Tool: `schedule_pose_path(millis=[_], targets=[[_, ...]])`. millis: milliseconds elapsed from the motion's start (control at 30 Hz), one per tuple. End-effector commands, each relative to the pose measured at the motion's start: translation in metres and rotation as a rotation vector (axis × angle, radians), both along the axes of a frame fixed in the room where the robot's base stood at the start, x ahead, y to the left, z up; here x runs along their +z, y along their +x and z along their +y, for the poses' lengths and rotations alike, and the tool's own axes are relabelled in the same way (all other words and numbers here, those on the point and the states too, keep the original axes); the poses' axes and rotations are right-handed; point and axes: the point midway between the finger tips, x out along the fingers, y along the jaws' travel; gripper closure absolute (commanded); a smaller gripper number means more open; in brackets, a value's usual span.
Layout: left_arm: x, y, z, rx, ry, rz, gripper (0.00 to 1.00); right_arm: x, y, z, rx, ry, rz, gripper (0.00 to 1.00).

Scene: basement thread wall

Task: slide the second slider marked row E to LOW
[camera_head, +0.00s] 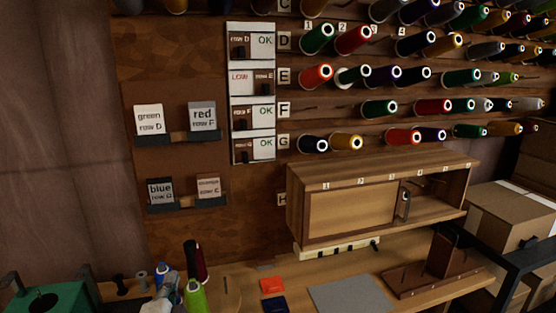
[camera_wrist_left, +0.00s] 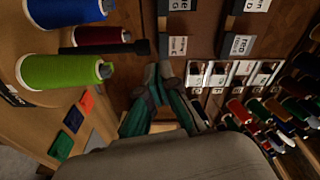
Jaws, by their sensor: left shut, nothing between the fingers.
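The slider panel (camera_head: 253,27) is a white vertical strip on the wooden wall. Its second slider, marked row E (camera_head: 264,82), sits at the right of its slot, and the word LOW (camera_head: 240,79) shows at the left. The row D slider (camera_head: 239,46) sits at the left with OK showing beside it. The panel also appears small and turned in the left wrist view, with the row E unit (camera_wrist_left: 241,72) right of my fingers. My left gripper (camera_wrist_left: 158,76) is shut and empty, apart from the panel. It shows low in the head view (camera_head: 164,276), near spools. My right gripper is not in view.
Two card shelves (camera_head: 182,139) hang left of the panel. Spools on pegs fill the wall to its right. A wooden cabinet (camera_head: 350,210) stands below them. Standing spools, including a lime green one (camera_head: 196,298), are close to my left gripper.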

Motion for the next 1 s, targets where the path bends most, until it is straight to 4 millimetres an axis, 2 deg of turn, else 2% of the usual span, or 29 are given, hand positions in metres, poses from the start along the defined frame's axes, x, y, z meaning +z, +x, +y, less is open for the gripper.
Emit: schedule_pose_path(millis=[33,100,200,300,500,800,1000], targets=[[-0.037,-0.022,0.005,0.037,-0.138,0.111,1.0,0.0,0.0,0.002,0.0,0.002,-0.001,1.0],[-0.08,-0.053,0.01,0.098,-0.316,0.254,1.0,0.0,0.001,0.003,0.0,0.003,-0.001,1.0],[-0.132,-0.102,0.011,0.195,-0.533,0.442,1.0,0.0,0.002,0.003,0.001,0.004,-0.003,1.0],[-0.166,-0.146,0.008,0.281,-0.687,0.59,1.0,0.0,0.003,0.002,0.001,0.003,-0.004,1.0],[-0.203,-0.216,-0.001,0.42,-0.885,0.801,1.0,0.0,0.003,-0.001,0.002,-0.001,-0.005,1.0],[-0.227,-0.302,-0.017,0.601,-1.072,1.037,1.0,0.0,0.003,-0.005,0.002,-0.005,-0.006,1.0],[-0.281,-0.285,-0.018,0.604,-1.055,1.047,1.0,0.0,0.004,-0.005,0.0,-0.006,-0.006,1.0]])
